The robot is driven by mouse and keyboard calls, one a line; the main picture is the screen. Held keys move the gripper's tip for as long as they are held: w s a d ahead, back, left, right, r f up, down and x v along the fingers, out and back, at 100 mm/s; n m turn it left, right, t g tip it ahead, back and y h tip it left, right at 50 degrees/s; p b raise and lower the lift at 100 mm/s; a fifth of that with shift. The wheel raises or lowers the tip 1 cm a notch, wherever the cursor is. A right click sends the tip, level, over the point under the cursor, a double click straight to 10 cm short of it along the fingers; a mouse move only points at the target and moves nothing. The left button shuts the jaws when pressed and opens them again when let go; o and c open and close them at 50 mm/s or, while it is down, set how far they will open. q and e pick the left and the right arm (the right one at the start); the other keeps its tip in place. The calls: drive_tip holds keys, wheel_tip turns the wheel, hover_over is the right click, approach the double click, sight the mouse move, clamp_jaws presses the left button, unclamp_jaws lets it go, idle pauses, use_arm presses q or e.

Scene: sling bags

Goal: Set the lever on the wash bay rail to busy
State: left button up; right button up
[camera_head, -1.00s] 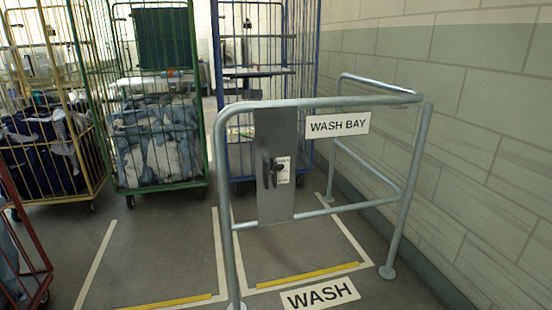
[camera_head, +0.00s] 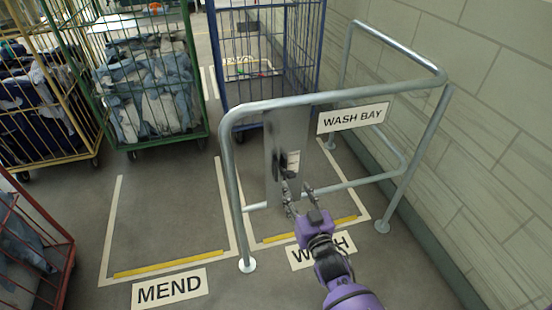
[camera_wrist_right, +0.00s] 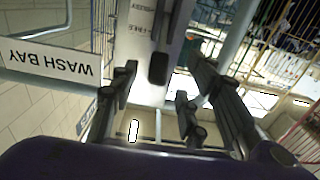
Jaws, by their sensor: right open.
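The wash bay rail (camera_head: 320,98) is a grey tubular frame with a WASH BAY sign (camera_head: 352,117). A grey metal plate (camera_head: 271,185) hangs on it, with a small white label (camera_head: 293,160) and a black lever (camera_head: 281,158). In the right wrist view the plate (camera_wrist_right: 143,60) appears upside down, with a FREE mark and a dark lever end (camera_wrist_right: 158,68) near it. The lever's exact setting is unclear. My right gripper (camera_head: 295,189) is open, its fingers just in front of the plate's lower part, apparently empty. My left gripper is out of view.
A blue cage trolley (camera_head: 268,103) stands behind the rail, a green one (camera_head: 150,149) with grey-blue cloth to its left. A yellow trolley (camera_head: 62,163) and a red one (camera_head: 45,232) are further left. The MEND bay floor (camera_head: 165,220) is clear. A block wall (camera_head: 480,130) bounds the right.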

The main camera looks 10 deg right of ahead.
sight(290, 176)
drive_tip(key=w, duration=0.4)
drive_tip(key=w+r, duration=0.1)
drive_tip(key=w, duration=0.1)
drive_tip(key=shift+a, duration=0.15)
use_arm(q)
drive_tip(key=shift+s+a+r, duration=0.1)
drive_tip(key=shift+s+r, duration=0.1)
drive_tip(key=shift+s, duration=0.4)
use_arm(e)
drive_tip(key=shift+w, duration=0.35)
drive_tip(key=shift+c, duration=0.2)
drive_tip(key=c, duration=0.6)
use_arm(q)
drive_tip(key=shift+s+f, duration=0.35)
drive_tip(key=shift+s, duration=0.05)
use_arm(e)
clamp_jaws()
